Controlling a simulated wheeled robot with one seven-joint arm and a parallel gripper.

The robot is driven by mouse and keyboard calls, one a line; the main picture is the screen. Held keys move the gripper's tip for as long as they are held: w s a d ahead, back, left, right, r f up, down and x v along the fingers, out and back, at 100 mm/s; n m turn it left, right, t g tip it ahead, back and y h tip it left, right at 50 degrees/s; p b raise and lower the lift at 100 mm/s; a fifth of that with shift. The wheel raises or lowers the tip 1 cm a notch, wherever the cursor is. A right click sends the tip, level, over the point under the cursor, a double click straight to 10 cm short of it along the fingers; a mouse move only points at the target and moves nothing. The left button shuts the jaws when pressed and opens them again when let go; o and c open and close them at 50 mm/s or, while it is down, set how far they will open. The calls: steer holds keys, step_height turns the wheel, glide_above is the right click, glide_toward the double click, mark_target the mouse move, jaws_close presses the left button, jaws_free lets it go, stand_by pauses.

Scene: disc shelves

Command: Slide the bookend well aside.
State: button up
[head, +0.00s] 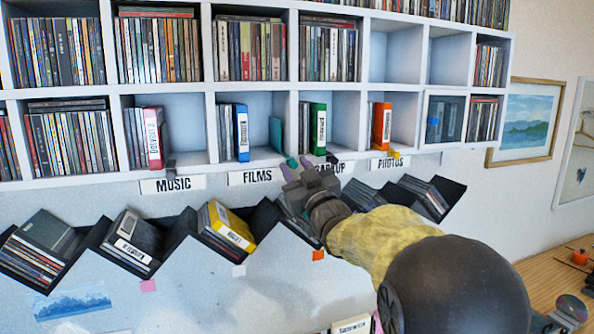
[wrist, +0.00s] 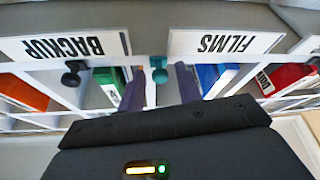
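The teal bookend (head: 276,135) stands upright in the compartment above the FILMS label, right of a blue case and apart from it. Its teal knob (wrist: 160,76) sticks out at the shelf's front edge. My gripper (head: 296,170) is at that front edge, below and in front of the compartment. In the wrist view, which is upside down, my purple fingers (wrist: 159,88) are apart, one on each side of the knob. I cannot tell whether either finger touches it.
A dark knob (wrist: 72,78) sticks out by the BACKUP label (wrist: 63,46), close to my gripper. Blue (head: 242,132) and green (head: 318,128) cases stand either side of the bookend. Slanted disc racks (head: 265,215) lie below the shelf. FILMS has free floor between its cases and the bookend.

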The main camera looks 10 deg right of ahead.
stand_by(0.3)
steer(key=b+v, duration=0.7)
steer(key=v, duration=1)
steer(key=shift+s+b, duration=0.2)
steer(key=shift+b, duration=0.1)
steer(key=shift+d+f, duration=0.1)
step_height(320, 180, down, 24)
steer(key=d+m+g+h, duration=0.1)
steer(key=m+g+h, duration=0.45)
steer(key=g, duration=0.35)
steer(key=s+a+f+g, duration=0.3)
steer(key=s+f+g, duration=0.7)
steer(key=s+f, duration=0.5)
steer(key=shift+f+m, duration=0.35)
steer(key=shift+f, duration=0.45)
